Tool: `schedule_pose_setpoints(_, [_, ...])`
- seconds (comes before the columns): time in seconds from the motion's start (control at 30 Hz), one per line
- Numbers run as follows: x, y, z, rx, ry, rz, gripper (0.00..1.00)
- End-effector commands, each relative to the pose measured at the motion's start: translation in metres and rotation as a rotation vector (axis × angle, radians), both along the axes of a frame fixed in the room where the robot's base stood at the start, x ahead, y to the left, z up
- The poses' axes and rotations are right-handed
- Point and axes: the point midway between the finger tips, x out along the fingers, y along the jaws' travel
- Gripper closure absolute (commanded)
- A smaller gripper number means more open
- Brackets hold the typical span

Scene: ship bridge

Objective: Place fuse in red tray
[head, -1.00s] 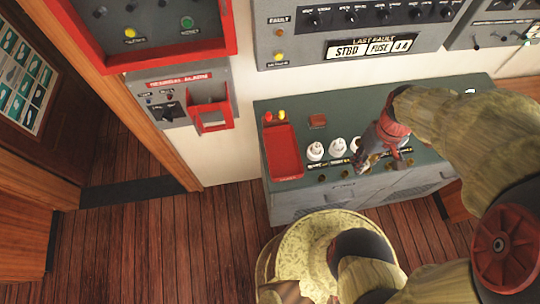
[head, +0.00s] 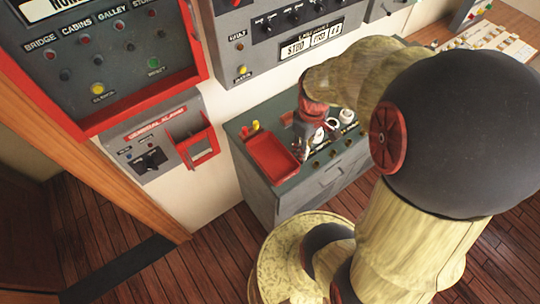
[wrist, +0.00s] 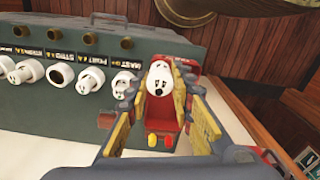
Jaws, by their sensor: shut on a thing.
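The red tray (head: 272,160) lies on the left end of the grey-green console top. In the wrist view the tray (wrist: 166,122) shows between and beyond my fingers. My gripper (head: 301,150) is at the tray's right side in the head view. In the wrist view my gripper (wrist: 162,82) is shut on a white fuse (wrist: 160,77) with dark marks on its end face. The fuse appears over the tray's near end; its height above the tray is hard to tell. In the head view my gripper mostly hides the fuse.
Several white fuses (wrist: 95,78) stand in a labelled row beside the tray, with a dark open socket (wrist: 62,75) among them. A brown block (wrist: 106,121) sits near the tray. Small red and yellow pieces (head: 256,125) stand behind it. An alarm box (head: 160,150) hangs on the wall left.

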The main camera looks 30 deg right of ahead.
Motion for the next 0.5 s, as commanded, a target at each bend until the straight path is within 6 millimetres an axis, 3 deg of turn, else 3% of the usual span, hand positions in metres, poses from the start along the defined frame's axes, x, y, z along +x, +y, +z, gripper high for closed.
schedule_pose_setpoints(0.3, [0.065, 0.028, -0.036, 0.003, 0.006, 0.005, 1.0])
schedule_pose_setpoints(0.5, [0.089, 0.037, -0.068, 0.001, 0.003, 0.001, 1.0])
